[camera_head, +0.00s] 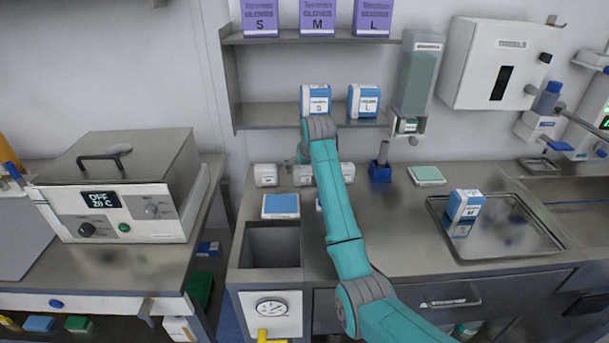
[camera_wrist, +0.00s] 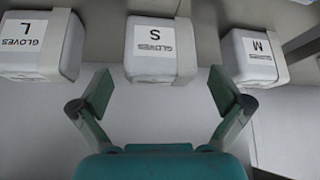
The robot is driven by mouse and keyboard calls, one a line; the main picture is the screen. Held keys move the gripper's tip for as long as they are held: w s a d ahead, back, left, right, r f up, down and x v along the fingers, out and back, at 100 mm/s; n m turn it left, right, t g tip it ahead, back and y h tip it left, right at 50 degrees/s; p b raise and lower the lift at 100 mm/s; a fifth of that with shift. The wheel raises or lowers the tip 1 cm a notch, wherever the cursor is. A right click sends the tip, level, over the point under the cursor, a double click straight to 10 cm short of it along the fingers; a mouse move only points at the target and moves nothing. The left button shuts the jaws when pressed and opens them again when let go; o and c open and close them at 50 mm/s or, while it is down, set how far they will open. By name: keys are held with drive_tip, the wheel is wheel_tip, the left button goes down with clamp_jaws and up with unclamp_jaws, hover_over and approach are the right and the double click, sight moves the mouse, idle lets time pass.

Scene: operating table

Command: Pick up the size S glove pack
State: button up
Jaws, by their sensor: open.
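In the wrist view, a white glove pack marked S (camera_wrist: 155,50) sits upside down in the picture, at the top middle. My gripper (camera_wrist: 160,91) is open and empty, with its two fingers spread to either side of that pack's lower edge. The pack lies just beyond the fingertips; I see no contact. A white pack marked L (camera_wrist: 40,48) is at its left and one marked M (camera_wrist: 252,60) at its right. In the head view, a row of small white packs (camera_head: 265,175) stands on the counter under the shelf, partly hidden by my arm; their labels are unreadable there.
Purple glove boxes S (camera_head: 261,18), M (camera_head: 318,18) and L (camera_head: 372,18) stand on the top shelf. Blue-white boxes (camera_head: 364,101) stand on the lower shelf (camera_head: 270,116). A metal tray (camera_head: 520,235) holds another blue-white box (camera_head: 465,205). A square opening (camera_head: 272,247) is in the counter.

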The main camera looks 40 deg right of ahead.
drive_tip(key=shift+x, duration=1.4)
drive_tip(key=shift+c, duration=0.3)
drive_tip(key=c, duration=0.9)
drive_tip(key=shift+c, duration=0.2)
drive_tip(key=shift+s+a+r, duration=0.1)
